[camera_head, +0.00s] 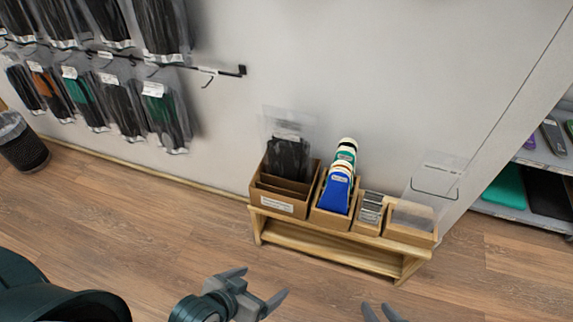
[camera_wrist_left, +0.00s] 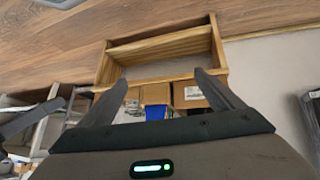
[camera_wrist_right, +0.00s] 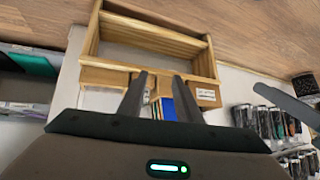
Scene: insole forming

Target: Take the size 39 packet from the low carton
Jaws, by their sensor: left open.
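A low cardboard carton (camera_head: 279,206) with a white label stands at the left end of a small wooden bench. A clear packet with a dark insole (camera_head: 288,157) stands upright in it; its size marking is too small to read. The carton also shows in the left wrist view (camera_wrist_left: 190,96) and the right wrist view (camera_wrist_right: 207,96). My left gripper (camera_head: 262,286) is open and empty, in front of the bench. My right gripper (camera_head: 378,312) shows only its fingertips at the bottom edge of the head view; in the right wrist view its fingers (camera_wrist_right: 158,92) are apart with nothing gripped.
The wooden bench (camera_head: 330,250) also holds a box of blue and green items (camera_head: 337,190), a small box of grey pieces (camera_head: 371,208) and a clear holder (camera_head: 425,205). Packets hang on wall hooks (camera_head: 100,95) at left. A bin (camera_head: 22,143) stands far left. Shelves (camera_head: 535,170) stand right.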

